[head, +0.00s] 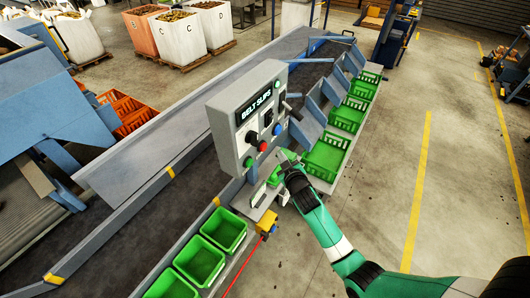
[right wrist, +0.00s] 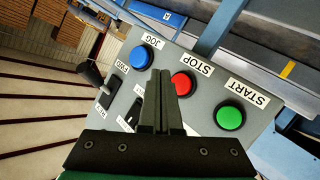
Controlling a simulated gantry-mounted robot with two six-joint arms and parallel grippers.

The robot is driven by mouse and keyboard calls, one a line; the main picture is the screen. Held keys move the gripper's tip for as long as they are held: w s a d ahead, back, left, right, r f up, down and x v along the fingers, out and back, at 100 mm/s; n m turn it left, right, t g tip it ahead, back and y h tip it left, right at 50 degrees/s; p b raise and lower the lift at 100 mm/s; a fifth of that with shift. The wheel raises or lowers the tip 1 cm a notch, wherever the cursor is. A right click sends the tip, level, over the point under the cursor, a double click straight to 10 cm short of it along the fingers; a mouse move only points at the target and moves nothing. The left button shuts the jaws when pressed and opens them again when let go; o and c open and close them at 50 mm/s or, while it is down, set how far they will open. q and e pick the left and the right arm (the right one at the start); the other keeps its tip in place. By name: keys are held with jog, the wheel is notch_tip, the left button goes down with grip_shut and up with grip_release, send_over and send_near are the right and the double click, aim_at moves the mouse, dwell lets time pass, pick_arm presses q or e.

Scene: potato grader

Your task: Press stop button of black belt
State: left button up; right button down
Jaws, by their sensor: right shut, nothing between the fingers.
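A grey control panel (head: 240,118) with a "BELT SLIPS" display stands beside the dark belt (head: 130,197). Its red button (head: 262,146), labelled STOP in the right wrist view (right wrist: 183,83), lies between the blue JOG button (right wrist: 141,58) and the green START button (right wrist: 229,117). My right gripper (head: 281,153) is in front of the panel, to the lower right of the red button. In the right wrist view its fingers (right wrist: 163,76) are shut and empty, with their tips just left of the red button. Contact cannot be told. My left gripper is not in view.
A black lever (right wrist: 91,74) and rocker switches are also on the panel. Green crates (head: 325,158) line the belt's right side, and more green crates (head: 224,231) stand below the panel. A yellow box (head: 267,222) with a red cable is near the arm. The right floor is mostly clear.

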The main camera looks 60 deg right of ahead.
aim_at(264, 147)
jog(key=shift+w+b, duration=0.85)
jog(key=shift+w, duration=0.85)
jog(key=shift+w, duration=0.1)
dwell(0.6)
jog(key=shift+w+b, duration=0.3)
jog(key=shift+b, duration=0.05)
jog(key=shift+w+b, duration=0.45)
jog(key=shift+w, duration=0.05)
dwell(0.6)
jog(key=shift+s, duration=0.1)
jog(key=shift+s+p, duration=0.75)
